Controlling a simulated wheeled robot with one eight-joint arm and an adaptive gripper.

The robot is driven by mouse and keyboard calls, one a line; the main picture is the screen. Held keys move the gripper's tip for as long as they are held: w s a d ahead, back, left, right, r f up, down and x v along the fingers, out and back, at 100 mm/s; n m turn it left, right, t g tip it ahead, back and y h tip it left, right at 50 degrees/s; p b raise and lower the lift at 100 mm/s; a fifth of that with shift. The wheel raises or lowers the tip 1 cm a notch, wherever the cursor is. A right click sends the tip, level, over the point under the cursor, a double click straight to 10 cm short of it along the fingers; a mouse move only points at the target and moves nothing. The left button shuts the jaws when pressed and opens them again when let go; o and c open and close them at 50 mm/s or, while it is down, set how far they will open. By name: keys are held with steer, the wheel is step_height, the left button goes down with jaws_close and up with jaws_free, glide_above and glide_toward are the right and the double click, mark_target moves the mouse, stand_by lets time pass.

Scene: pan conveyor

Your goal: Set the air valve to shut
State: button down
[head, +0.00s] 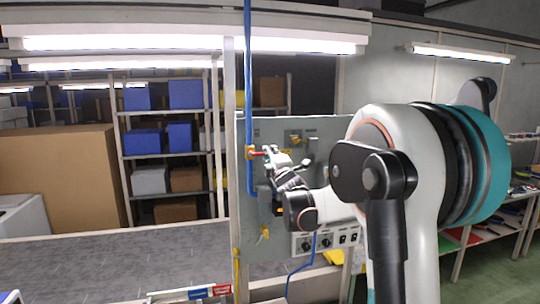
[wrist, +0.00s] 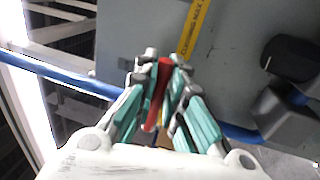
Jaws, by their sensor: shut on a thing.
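The air valve (head: 249,153) is a small brass-coloured fitting on the vertical blue hose at the left edge of the grey panel. Its red handle (head: 259,154) points right, roughly crosswise to the hose. My gripper (head: 268,153) is at the handle, coming from the right. In the wrist view the red handle (wrist: 164,75) lies between the two fingers of my gripper (wrist: 163,60), and they are shut on it. There the handle also runs across the line of the blue hose (wrist: 65,75). The fingers and wrist hide most of the valve body in that view.
The grey panel (head: 247,215) carries another brass fitting (head: 294,138), a yellow tag (head: 265,232) and a switch box (head: 327,241). A yellow label strip (wrist: 193,28) and a dark knob (wrist: 290,58) show close to my gripper. A conveyor (head: 110,265) lies left of the panel.

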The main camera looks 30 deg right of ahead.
steer(key=shift+f, duration=0.15)
stand_by(0.3)
steer(key=c, duration=1.7)
jaws_free()
steer(key=shift+o, duration=0.2)
steer(key=shift+s, duration=0.1)
steer(key=v, duration=1.2)
